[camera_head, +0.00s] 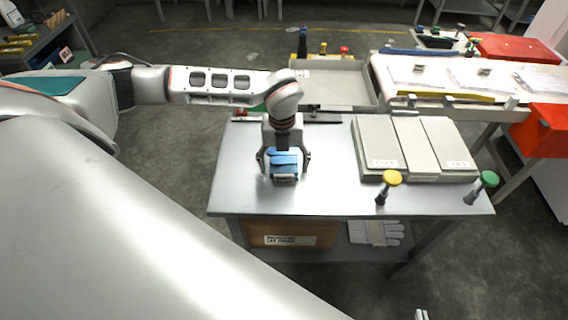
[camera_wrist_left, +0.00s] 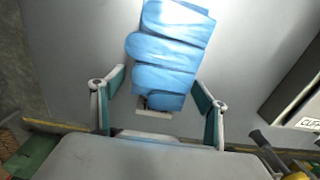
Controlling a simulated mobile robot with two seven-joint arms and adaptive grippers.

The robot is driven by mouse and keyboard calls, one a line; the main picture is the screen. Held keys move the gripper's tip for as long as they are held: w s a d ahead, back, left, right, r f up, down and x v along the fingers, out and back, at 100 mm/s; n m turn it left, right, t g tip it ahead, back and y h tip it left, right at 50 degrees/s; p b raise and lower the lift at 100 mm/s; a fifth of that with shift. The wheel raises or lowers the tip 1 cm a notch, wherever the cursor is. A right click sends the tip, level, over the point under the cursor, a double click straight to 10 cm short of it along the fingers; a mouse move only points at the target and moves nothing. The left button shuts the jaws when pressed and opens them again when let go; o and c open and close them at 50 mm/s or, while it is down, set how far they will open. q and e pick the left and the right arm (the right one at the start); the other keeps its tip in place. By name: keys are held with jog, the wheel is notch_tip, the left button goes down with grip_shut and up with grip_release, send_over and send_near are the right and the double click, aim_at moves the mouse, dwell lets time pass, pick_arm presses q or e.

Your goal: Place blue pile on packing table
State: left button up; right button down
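The blue pile (camera_head: 283,160), a stack of soft folded blue pieces with a pale band or tag at its near end, is at the left part of the grey metal packing table (camera_head: 320,195). My left gripper (camera_head: 284,163) points down over it, with one finger on each side. In the left wrist view, the blue pile (camera_wrist_left: 172,55) lies between the spread fingers of my left gripper (camera_wrist_left: 160,100), with gaps visible beside it. Whether the pile touches the tabletop is hard to tell. A small pale tip (camera_head: 421,314) at the bottom edge may be part of my right gripper.
Grey flat boxes (camera_head: 408,145) with labels fill the table's right side. A yellow-topped stamp (camera_head: 391,180) and a green-topped one (camera_head: 487,181) stand near the front edge. A grey tray (camera_head: 335,85) is behind. The table's front left is clear.

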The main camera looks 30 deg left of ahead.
aim_at(282, 164)
pick_arm(q)
jog(key=shift+r, duration=0.5)
notch_tip(282, 164, up, 11)
jog(key=shift+r, duration=0.2)
jog(key=shift+s+a, duration=0.1)
jog(key=shift+s, duration=0.1)
dwell(0.4)
